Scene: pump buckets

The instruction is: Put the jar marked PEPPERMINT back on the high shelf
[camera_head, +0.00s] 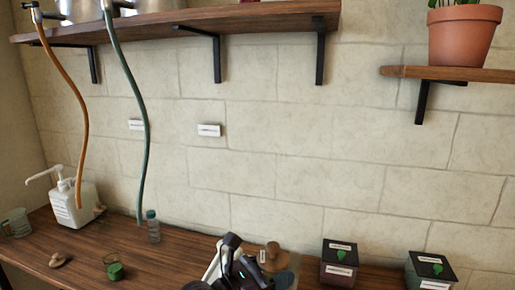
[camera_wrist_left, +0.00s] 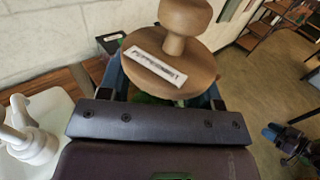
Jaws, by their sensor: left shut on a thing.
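The jar marked PEPPERMINT has a round wooden lid with a knob (camera_wrist_left: 178,62) and a white label reading PEPPERMINT; this lid also shows low in the head view (camera_head: 271,254). My left gripper (camera_head: 268,272) is shut on the jar, with one finger on each side below the lid. The jar's body is mostly hidden by the lid and gripper. The jar is at the bench's front middle, and I cannot tell whether it touches the bench. A long wooden shelf (camera_head: 265,19) is high on the wall. What looks like my right gripper (camera_wrist_left: 285,138) shows at the left wrist view's right edge.
A shorter shelf (camera_head: 405,72) at right holds a potted plant (camera_head: 464,36). An orange hose (camera_head: 80,105) and a green hose (camera_head: 136,85) hang at left. A white pump bucket (camera_head: 75,207), a small bottle (camera_head: 153,228) and two dark boxes (camera_head: 339,262) (camera_head: 430,270) stand on the bench.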

